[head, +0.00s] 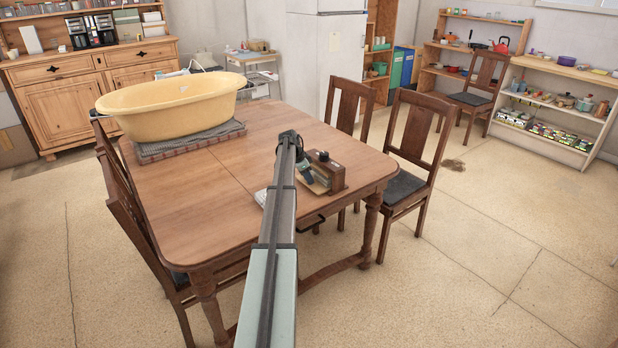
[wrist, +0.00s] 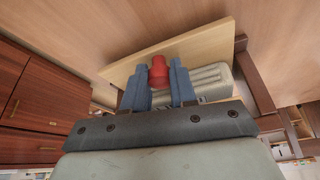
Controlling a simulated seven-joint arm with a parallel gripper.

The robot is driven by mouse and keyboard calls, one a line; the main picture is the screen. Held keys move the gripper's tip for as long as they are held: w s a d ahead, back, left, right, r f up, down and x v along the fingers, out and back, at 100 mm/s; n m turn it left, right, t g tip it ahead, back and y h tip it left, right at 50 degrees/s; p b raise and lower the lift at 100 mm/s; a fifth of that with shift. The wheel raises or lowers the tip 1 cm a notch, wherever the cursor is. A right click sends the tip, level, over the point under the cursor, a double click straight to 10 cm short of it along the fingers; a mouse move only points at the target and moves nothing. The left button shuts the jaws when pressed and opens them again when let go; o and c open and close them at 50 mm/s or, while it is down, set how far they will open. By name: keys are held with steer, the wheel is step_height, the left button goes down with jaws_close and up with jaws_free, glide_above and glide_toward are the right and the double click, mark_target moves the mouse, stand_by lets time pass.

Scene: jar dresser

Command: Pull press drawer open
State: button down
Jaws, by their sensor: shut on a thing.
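The press (head: 332,172) is a small dark brown wooden box with a dark round knob on top, near the table's right front edge. A light wood panel, which looks like its drawer front (head: 319,187), shows at its left side, partly hidden by my arm. In the wrist view the light wood panel (wrist: 206,47) runs slantwise, with a red knob (wrist: 158,74) on it. My gripper (head: 305,172) is at the panel; its blue fingers show in the wrist view (wrist: 158,66), closed on the red knob from both sides. How far the drawer stands out is unclear.
The wooden table (head: 200,215) carries a yellow tub (head: 170,105) on a grey mat at the far left. A pale ribbed thing (wrist: 212,78) lies close by the fingers. Chairs (head: 410,145) stand right of the table. The table's middle is clear.

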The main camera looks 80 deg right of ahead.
steer(key=w+a, duration=0.7)
steer(key=c, duration=0.9)
jaws_free()
steer(key=v, duration=1.4)
steer(key=shift+f, duration=0.1)
